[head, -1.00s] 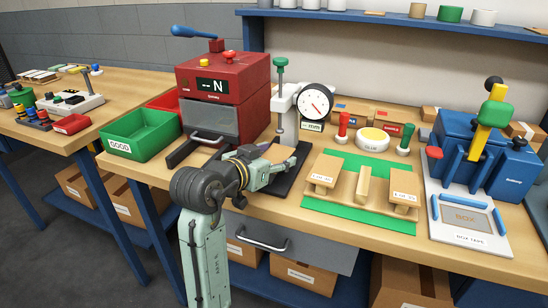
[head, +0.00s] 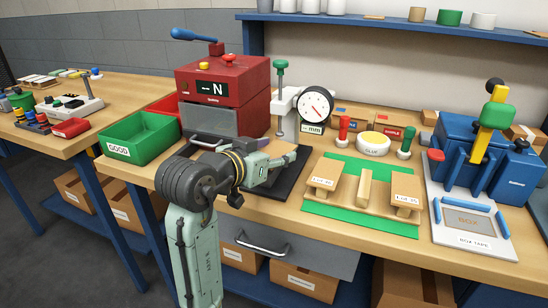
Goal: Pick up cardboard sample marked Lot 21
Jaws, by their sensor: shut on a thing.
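My gripper (head: 287,159) is shut over the black base plate (head: 297,180) of the dial gauge stand. What it holds is mostly hidden by the fingers; it seems to be a small tan cardboard piece, and no lot marking on it can be read.
The dial gauge (head: 316,103) stands just behind my gripper. The red machine (head: 225,90) and green GOOD bin (head: 140,137) are to the left. A glue pot (head: 374,143) and blue box-tape press (head: 480,150) are to the right.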

